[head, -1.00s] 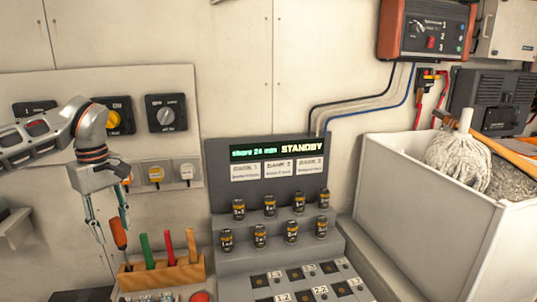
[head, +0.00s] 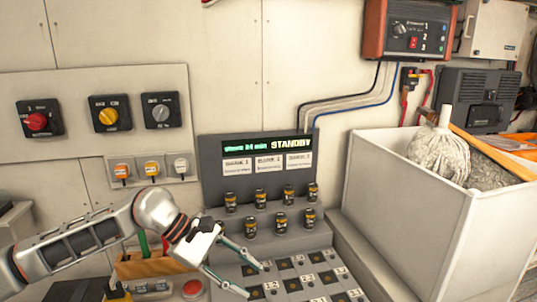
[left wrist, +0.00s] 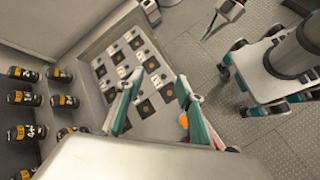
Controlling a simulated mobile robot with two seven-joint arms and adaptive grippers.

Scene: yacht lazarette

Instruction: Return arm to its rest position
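My left arm comes in from the left in the head view, and its gripper (head: 257,281) hangs over the near panel of checkered slots (head: 290,283). The two fingers are spread apart with nothing between them. In the left wrist view the open fingers (left wrist: 158,78) are in front of the slot panel (left wrist: 132,65), apart from each other. At the top of the left wrist view is a pale part with a thin dark tip that may be my right gripper (left wrist: 229,9); its fingers are too small to read. The right gripper does not show in the head view.
Several black cells (head: 280,222) stand on the stepped rack below the STANDBY display (head: 268,146). A wooden tool block (head: 146,266) is behind my left arm. A red button (head: 193,289) is near it. A large white bin (head: 403,205) stands at the right.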

